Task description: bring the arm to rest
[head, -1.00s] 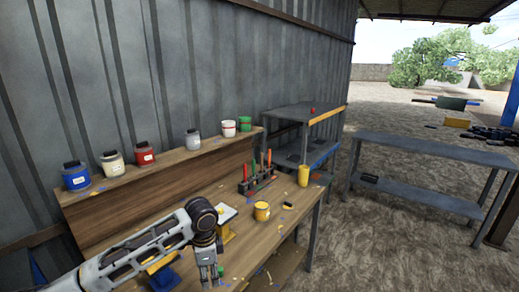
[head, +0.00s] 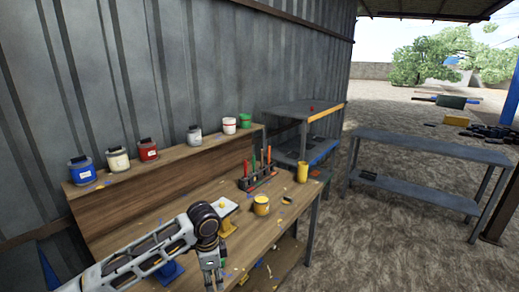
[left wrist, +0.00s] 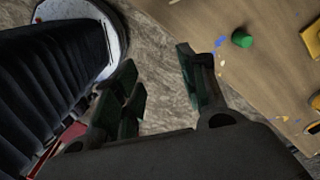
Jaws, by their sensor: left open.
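My left gripper (head: 214,276) hangs pointing down at the front edge of the wooden workbench (head: 180,222) in the head view. In the left wrist view its two dark fingers (left wrist: 160,92) are spread apart with nothing between them, over the gravel ground beside the bench edge. My left arm (head: 140,258) comes in from the lower left of the head view. My right gripper shows in neither view.
The bench holds a yellow can (head: 261,205), a yellow cup (head: 303,172) and a tool rack (head: 258,180). A small green object (left wrist: 241,39) lies near its edge. Paint jars, including a blue one (head: 80,171), line the shelf. Grey metal tables (head: 430,148) stand right.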

